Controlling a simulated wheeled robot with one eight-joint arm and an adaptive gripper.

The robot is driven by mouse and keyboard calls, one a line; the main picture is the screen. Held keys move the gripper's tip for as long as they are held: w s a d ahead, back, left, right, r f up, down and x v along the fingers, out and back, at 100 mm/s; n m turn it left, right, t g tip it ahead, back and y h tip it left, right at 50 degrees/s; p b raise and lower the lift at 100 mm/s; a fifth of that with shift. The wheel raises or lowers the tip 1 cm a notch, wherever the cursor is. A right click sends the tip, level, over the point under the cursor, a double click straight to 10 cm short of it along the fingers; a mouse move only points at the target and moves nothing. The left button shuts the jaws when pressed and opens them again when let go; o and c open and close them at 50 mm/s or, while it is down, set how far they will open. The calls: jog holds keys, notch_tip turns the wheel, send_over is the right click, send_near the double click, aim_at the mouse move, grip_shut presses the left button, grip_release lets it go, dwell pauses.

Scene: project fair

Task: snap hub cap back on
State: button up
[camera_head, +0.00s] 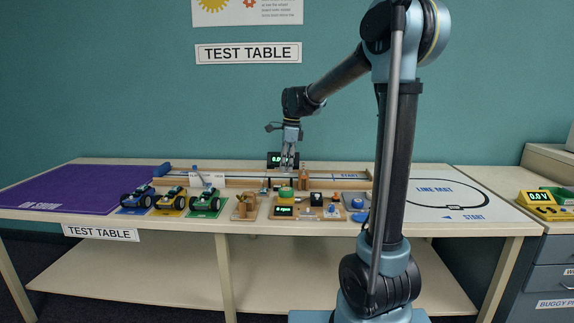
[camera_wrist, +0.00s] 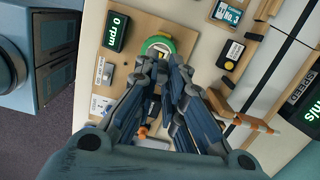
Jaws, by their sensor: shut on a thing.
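My gripper (camera_head: 288,162) is over the middle of the test table, fingers pointing down. In the wrist view its fingers (camera_wrist: 168,66) are closed in on a small thing, which they hide; I cannot make out whether it is the hub cap. Just beyond the fingertips is a round green part with a pale centre (camera_wrist: 155,40); it also shows below my gripper in the head view (camera_head: 285,192). I cannot tell whether the held thing touches it. No loose hub cap is clearly visible elsewhere.
A blue buggy (camera_head: 138,196), a yellow buggy (camera_head: 170,201) and a green buggy (camera_head: 206,201) stand in a row at left. The 0 rpm display (camera_wrist: 117,32) is beside the green part. A brown jointed object (camera_wrist: 252,124) lies close right of my fingers.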

aim_at(287, 173)
jog(key=shift+f, duration=3.05)
jog(key=shift+f, duration=0.1)
dwell(0.4)
jog(key=o, duration=0.8)
jog(key=shift+c, duration=0.2)
jog(key=shift+o, duration=0.3)
jog(key=o, duration=0.4)
jog(key=shift+r, duration=3.45)
